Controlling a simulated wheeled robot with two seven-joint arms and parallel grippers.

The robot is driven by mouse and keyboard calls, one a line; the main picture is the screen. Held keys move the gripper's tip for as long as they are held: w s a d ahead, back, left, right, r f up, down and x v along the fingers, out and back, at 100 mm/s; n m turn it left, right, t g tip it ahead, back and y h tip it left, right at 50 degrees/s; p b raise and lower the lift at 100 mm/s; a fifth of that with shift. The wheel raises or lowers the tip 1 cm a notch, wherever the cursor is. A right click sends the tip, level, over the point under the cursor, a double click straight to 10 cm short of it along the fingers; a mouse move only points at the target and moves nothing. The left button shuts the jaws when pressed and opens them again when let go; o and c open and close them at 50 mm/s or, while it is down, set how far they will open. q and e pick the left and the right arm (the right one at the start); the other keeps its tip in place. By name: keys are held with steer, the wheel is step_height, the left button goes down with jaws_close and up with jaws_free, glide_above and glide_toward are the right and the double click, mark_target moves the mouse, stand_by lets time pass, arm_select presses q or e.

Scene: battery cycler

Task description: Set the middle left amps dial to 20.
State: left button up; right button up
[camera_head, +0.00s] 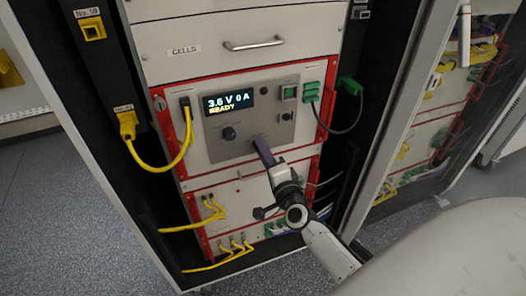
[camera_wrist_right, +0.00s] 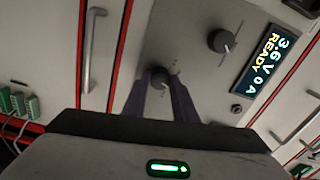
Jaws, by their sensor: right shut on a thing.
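The cycler's grey panel (camera_head: 225,152) has a lit display (camera_head: 229,100) reading 3.6 V 0 A and READY. Two black dials sit below the display. The left dial (camera_head: 229,133) is free, and it also shows in the right wrist view (camera_wrist_right: 221,40). My right gripper (camera_head: 258,142) is at the right dial, which it mostly hides in the head view. In the right wrist view its purple fingers (camera_wrist_right: 161,82) are shut on either side of this dial (camera_wrist_right: 160,76). I cannot read the dial markings. My left gripper is not in view.
Yellow cables (camera_head: 165,168) plug in left of the panel, and green connectors (camera_head: 310,92) with a dark cable sit on its right. A drawer handle (camera_head: 253,44) is above. More yellow cables (camera_head: 210,215) hang from the lower units.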

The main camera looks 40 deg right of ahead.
steer(key=o, duration=1)
steer(key=shift+o, duration=0.2)
steer(key=v, duration=1)
steer(key=shift+s, duration=0.2)
steer(key=s+a+f+n+g+y, duration=0.6)
steer(key=s+a+f+n+g, duration=0.3)
steer(key=s+a+f+n, duration=0.7)
step_height(320, 180, down, 2)
steer(key=s+n, duration=0.2)
steer(key=n, duration=0.2)
steer(key=shift+n+y, duration=0.4)
